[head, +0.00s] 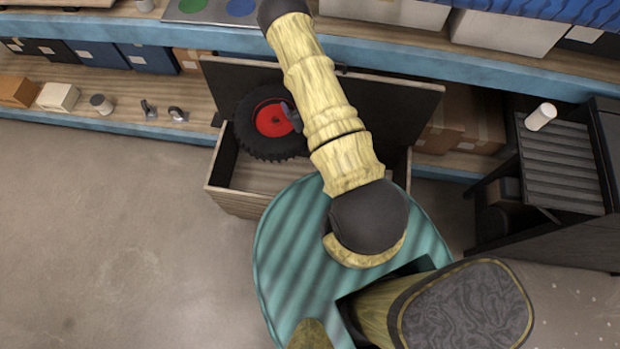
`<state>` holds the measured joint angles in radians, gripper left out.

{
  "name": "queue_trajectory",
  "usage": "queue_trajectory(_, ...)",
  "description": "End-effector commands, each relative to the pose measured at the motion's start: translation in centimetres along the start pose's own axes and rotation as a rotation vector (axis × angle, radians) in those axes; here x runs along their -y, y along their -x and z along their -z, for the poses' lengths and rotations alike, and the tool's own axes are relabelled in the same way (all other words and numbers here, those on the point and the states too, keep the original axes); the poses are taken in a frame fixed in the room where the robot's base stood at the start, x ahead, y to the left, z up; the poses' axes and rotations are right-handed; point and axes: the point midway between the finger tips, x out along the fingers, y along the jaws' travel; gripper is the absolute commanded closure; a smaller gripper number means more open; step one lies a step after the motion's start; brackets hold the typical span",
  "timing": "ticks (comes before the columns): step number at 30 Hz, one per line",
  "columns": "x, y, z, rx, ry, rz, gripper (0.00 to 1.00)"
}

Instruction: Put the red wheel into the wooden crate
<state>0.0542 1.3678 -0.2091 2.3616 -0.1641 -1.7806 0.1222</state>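The red wheel (272,119) has a red hub and a thick black knobbly tyre. It shows over the left part of the wooden crate (238,203), which has pale wooden walls and a dark raised panel behind it. I cannot tell whether the wheel touches the crate's floor or hangs above it. My gripper (291,116) is at the right side of the wheel, mostly hidden behind my arm. Its fingers cannot be made out clearly. The crate's right part is hidden by my arm.
Blue-edged shelves (110,124) with boxes and small items run behind the crate. A dark slatted rack (562,165) with a white cylinder (540,117) stands at the right. The floor (120,240) at the left is clear.

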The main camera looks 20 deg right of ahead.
Motion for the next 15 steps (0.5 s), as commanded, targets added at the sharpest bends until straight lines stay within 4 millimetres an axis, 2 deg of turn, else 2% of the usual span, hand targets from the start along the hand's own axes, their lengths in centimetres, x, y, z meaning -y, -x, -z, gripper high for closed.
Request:
queue_trajectory(5,0.3,-1.0,-1.4,-0.004,0.001,0.004,0.64)
queue_trajectory(15,1.3,-4.6,-7.0,-0.006,0.006,0.005,0.64)
